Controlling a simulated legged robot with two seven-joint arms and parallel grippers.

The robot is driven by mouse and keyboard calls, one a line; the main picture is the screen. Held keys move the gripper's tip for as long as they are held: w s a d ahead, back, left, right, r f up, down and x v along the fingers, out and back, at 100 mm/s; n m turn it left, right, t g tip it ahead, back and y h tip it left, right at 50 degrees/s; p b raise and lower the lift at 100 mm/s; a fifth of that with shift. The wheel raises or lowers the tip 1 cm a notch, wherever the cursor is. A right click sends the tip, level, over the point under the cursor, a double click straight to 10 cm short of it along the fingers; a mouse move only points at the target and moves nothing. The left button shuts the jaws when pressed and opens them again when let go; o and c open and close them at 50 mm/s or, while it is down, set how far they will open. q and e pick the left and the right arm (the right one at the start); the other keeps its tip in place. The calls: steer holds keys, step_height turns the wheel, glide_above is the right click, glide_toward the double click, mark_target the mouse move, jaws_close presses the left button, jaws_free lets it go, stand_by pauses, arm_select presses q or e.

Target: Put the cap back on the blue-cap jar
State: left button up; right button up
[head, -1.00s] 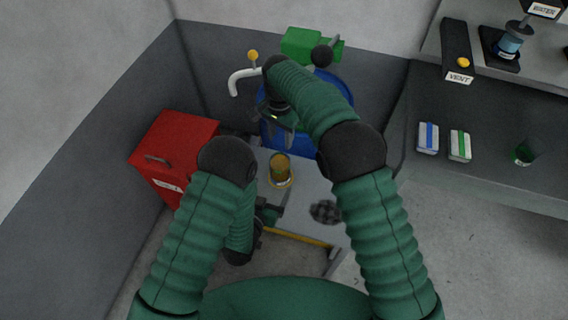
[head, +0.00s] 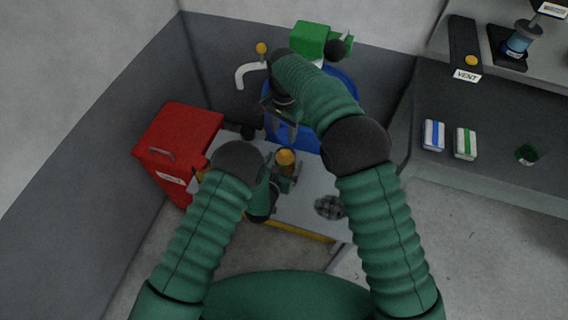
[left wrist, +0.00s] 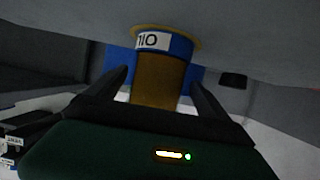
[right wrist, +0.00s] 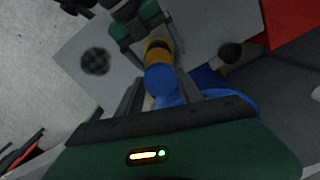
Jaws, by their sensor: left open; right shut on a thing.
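The amber jar (head: 285,158) stands on the pale table. In the left wrist view the jar (left wrist: 155,88) shows a blue band and a white label, upside down. My left gripper (head: 283,182) is open, with its fingers on either side of the jar in the left wrist view (left wrist: 160,85). My right gripper (head: 284,130) is above and beyond the jar. In the right wrist view it is shut on the blue cap (right wrist: 160,80), which shows between its fingers, with the jar (right wrist: 158,48) just past it. Whether cap and jar touch I cannot tell.
A red box (head: 178,140) stands at the left of the table. A blue drum (head: 342,82) and a green box (head: 308,40) are behind. A dark round patterned thing (head: 329,207) lies on the table's right part. A counter (head: 485,175) runs along the right.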

arm_select(q)
steer(key=shift+d, duration=0.25)
steer(key=shift+c, duration=1.1)
steer(key=shift+a, duration=0.1)
steer(key=c, duration=0.9)
jaws_close()
